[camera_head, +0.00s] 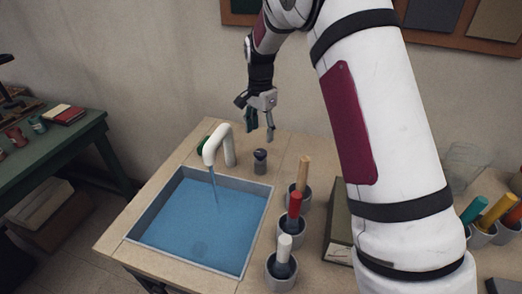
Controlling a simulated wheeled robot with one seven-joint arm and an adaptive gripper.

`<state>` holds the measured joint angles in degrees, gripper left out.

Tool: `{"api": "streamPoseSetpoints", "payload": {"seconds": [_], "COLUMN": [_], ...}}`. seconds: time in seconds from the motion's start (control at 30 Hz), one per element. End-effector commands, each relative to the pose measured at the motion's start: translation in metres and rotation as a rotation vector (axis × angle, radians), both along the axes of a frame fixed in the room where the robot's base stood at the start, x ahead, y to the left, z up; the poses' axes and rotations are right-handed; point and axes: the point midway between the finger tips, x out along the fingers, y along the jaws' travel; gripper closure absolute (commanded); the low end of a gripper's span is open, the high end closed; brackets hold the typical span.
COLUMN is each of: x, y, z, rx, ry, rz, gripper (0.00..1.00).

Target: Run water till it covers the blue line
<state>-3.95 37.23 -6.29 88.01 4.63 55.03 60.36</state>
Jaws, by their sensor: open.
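A square basin (268,215) with a grey rim is set into the wooden counter and holds blue water (190,215). A white curved spout (225,150) stands at its back edge, and a thin stream (214,188) runs from it into the water. A dark round drain shows through the water near the front. I cannot make out a blue line on the basin walls. A small dark knob (260,161) stands on the counter right of the spout. My gripper (260,132) is open and empty, pointing down above and behind the knob, apart from it.
Cups with a tan (304,172), a red (295,205) and a white (284,246) handle line the basin's right side. A dark green box (340,225) stands beyond them. A green part (203,142) shows beside the spout. A green side table (50,150) is at left.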

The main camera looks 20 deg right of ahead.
Motion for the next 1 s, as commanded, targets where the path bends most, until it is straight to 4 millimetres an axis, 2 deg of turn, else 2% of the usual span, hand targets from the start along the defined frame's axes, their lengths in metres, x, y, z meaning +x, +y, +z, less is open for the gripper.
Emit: {"api": "streamPoseSetpoints", "payload": {"seconds": [0.2,0.4,0.6,0.87,0.9,1.0], "x": [-0.002,-0.001,0.000,0.000,0.000,0.000], "y": [0.000,0.000,0.000,0.000,0.000,0.000], "z": [-0.043,-0.072,-0.085,-0.086,-0.086,-0.086], "rx": [0.000,0.000,0.000,0.000,0.000,0.000], "ry": [0.004,0.002,0.000,-0.001,-0.001,-0.001], "rz": [0.000,0.001,0.002,0.002,0.002,0.002], "gripper": [0.44,0.44,0.44,0.44,0.46,0.69]}}
